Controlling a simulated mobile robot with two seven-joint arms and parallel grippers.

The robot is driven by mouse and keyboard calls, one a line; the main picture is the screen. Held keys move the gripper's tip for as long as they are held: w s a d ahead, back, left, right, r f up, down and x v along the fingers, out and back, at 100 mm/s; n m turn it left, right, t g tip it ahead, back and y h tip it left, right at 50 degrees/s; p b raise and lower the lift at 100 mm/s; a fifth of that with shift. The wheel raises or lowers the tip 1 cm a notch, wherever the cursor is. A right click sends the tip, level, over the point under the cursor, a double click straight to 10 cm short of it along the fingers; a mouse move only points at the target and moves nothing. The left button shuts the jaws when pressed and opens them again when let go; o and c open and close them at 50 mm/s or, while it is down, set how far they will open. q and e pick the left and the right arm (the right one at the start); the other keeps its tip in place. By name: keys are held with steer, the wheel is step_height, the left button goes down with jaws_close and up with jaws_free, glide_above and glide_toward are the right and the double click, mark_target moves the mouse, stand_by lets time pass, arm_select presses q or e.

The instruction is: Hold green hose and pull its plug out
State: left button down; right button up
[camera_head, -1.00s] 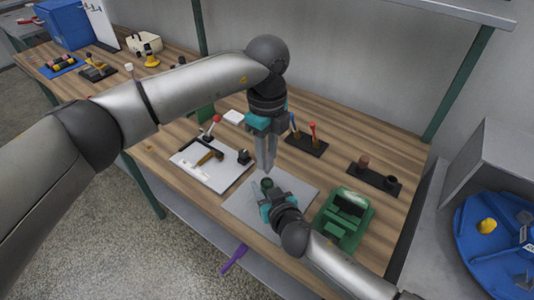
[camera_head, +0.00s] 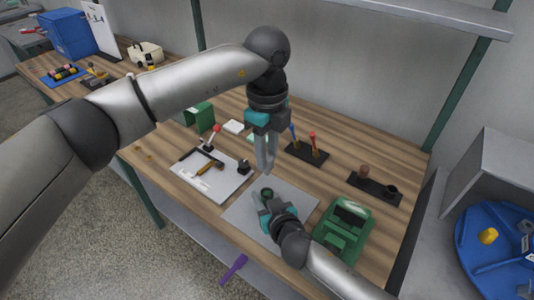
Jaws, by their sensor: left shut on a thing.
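My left gripper (camera_head: 265,171) points straight down above the grey mat (camera_head: 297,202), its fingers close together. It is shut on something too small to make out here. Just below its tips, and apart from them, is a small dark green round piece (camera_head: 267,193), which looks like the end of the green hose. My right gripper (camera_head: 264,203) comes in from the lower right and sits low over the mat, with its fingers beside this green piece. I cannot tell whether they grip it. The rest of the hose and the plug cannot be made out.
A green device (camera_head: 343,228) stands right of the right gripper. A white board with tools (camera_head: 212,178) lies to the left. Dark holders (camera_head: 307,152) and (camera_head: 374,188) stand behind and to the right. A purple item (camera_head: 233,267) hangs below the bench's front edge.

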steer(key=o, duration=0.5)
steer(key=shift+o, duration=0.2)
steer(key=v, duration=1.2)
steer(key=shift+d, duration=0.1)
